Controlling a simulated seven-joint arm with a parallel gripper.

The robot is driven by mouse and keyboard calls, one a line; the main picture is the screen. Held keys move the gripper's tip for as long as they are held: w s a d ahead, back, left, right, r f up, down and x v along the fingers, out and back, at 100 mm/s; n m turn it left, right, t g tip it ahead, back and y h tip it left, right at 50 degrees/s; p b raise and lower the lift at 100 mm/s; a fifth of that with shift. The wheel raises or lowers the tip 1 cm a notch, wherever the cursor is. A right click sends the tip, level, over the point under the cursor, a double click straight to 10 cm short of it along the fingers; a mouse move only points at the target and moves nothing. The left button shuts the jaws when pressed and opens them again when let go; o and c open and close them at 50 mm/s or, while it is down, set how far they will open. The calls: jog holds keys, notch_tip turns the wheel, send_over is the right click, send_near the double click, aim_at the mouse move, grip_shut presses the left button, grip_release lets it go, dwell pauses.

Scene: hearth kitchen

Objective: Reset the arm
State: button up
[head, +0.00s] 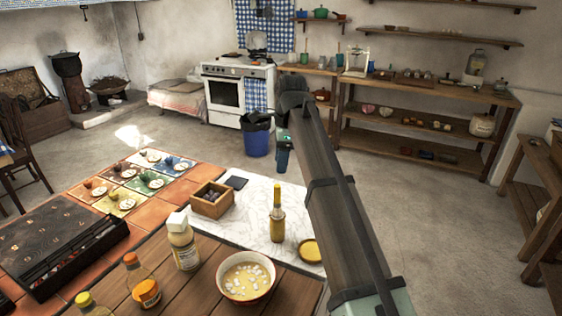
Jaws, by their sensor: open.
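My arm (340,200) reaches up from the lower right and bends down at its far end. My gripper (282,166) hangs there, small in the view, above the far right part of the white marble slab and the floor beyond. It is open, and nothing shows in it. Its fingertips are too small to make out clearly.
The marble slab (262,212) holds a wooden box (211,200), a yellow bottle (277,222) and a yellow dish (312,250). Nearer stand a bowl (246,290), a white bottle (184,246) and an orange-capped bottle (142,283). A black grill box (60,240) lies left.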

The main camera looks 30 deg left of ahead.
jog(key=w+d+f+n, duration=0.3)
jog(key=w+d+f, duration=0.1)
jog(key=d+f, duration=1.05)
jog(key=s+d+f+n+h, duration=0.1)
jog(key=s+d+f+n, duration=0.25)
jog(key=d+f, duration=1.05)
jog(key=s+d+f+n, duration=0.3)
jog(key=s+d+f, duration=0.1)
jog(key=d+f, duration=1.05)
jog(key=s+d+f+n, duration=0.3)
jog(key=s+d+f, duration=0.3)
jog(key=s+d, duration=0.1)
jog(key=s+f+g, duration=0.3)
jog(key=s+f, duration=0.6)
jog(key=s, duration=0.5)
jog(key=s+f+g, duration=0.3)
jog(key=s+f, duration=0.7)
jog(key=s, duration=0.4)
jog(key=shift+s, duration=0.25)
jog(key=shift+m, duration=0.25)
